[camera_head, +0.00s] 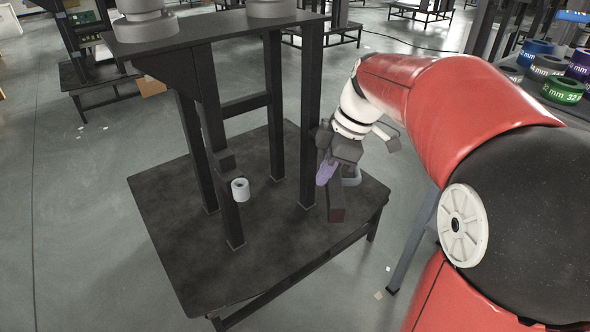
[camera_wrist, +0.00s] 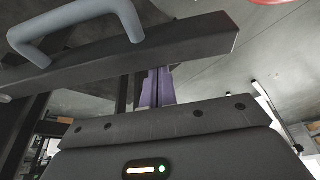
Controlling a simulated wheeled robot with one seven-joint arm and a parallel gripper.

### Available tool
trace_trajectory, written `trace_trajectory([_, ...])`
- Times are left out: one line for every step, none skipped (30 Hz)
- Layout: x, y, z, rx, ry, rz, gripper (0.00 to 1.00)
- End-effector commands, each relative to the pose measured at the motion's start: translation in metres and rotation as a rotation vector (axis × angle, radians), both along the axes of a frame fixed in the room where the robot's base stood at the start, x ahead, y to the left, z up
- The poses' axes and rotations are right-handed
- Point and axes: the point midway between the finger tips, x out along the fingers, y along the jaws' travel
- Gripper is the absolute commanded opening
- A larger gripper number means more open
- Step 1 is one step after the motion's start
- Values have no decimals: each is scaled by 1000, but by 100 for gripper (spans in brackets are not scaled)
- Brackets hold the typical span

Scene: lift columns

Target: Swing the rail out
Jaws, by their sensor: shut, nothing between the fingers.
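The rail is a dark square bar (camera_head: 336,205) on the right side of the black frame, its near end pointing toward the head camera. A grey handle (camera_head: 352,179) shows on its right side. In the wrist view the rail (camera_wrist: 190,42) crosses the upper part, with the grey loop handle (camera_wrist: 75,15) at upper left. My gripper (camera_head: 325,174) has purple fingers, pressed together and empty, beside the rail on the side away from the handle. In the wrist view the fingers (camera_wrist: 155,88) reach the rail's lower edge; their tips look hidden there. I cannot tell whether they touch it.
A black table (camera_head: 185,225) carries the frame's columns (camera_head: 311,110), close left of my gripper. A small white roll-like piece (camera_head: 240,190) sits on a front post. Labelled rings (camera_head: 562,90) lie on a table at right. Floor at left is open.

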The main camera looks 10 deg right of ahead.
Motion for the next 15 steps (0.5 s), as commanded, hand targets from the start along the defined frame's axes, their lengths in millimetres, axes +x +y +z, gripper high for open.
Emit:
trace_trajectory([-2,-12,0,-1,1,38,0])
trace_trajectory([-4,-18,0,-1,2,65,0])
trace_trajectory([-5,-26,0,-1,2,103,0])
trace_trajectory([-6,-32,0,0,3,131,0])
trace_trajectory([-7,-39,0,0,2,158,0])
trace_trajectory([-8,-46,1,1,2,191,0])
trace_trajectory([-8,-52,0,1,2,217,0])
trace_trajectory([-9,-58,1,1,3,243,0])
trace_trajectory([-9,-65,1,0,1,274,0])
trace_trajectory([-9,-70,1,0,2,297,0])
trace_trajectory([-9,-75,1,0,4,318,0])
trace_trajectory([-9,-81,1,0,1,346,0])
trace_trajectory([-8,-85,1,0,1,365,0])
trace_trajectory([-8,-89,1,0,2,384,0])
trace_trajectory([-8,-94,1,0,1,406,0])
